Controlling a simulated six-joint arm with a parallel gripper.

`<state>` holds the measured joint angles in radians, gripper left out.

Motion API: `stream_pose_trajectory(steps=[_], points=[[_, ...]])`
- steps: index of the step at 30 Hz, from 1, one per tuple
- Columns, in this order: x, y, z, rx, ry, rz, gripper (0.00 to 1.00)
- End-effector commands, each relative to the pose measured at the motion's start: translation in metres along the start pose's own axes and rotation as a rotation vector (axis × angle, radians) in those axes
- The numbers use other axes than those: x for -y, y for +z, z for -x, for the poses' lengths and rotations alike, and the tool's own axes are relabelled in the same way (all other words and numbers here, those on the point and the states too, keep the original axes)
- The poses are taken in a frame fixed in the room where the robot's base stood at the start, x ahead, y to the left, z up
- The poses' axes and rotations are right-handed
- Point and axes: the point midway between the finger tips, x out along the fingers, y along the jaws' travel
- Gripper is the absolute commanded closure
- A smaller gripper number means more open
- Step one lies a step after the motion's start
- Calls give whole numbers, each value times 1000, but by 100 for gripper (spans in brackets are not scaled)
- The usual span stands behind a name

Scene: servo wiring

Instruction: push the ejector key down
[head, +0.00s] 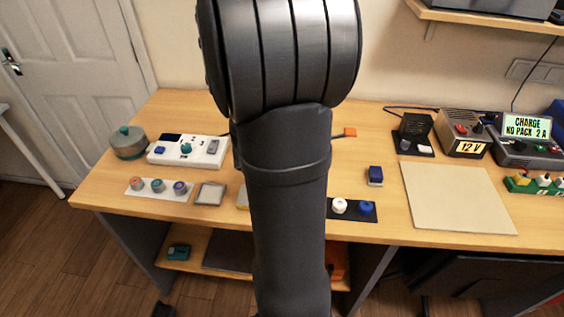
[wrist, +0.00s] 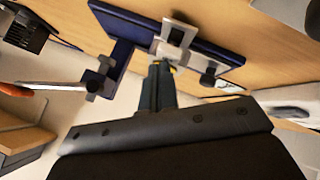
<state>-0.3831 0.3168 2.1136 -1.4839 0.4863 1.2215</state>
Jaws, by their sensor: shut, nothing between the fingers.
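In the wrist view, a dark blue fixture (wrist: 128,22) crosses the upper middle, with grey-white metal parts on it. A pale T-shaped piece (wrist: 177,33) stands out from its middle; it may be the ejector key, but I cannot tell for sure. My gripper (wrist: 160,70) is shut and empty, its fingertips close to this pale piece. I cannot tell whether they touch. In the head view my arm covers the middle of the bench, hiding my gripper and most of the fixture.
An orange-ended rod (wrist: 20,90) sticks out beside the fixture; its orange end also shows in the head view (head: 350,132). On the bench are a white control panel (head: 188,150), a small blue block (head: 375,175), a beige mat (head: 458,200) and a 12 V supply (head: 466,132).

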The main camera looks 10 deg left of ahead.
Motion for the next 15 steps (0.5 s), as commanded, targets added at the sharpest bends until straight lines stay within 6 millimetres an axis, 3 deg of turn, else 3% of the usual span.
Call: stream_pose_trajectory(steps=[15], points=[[3, 4, -5, 2, 0, -1, 100]])
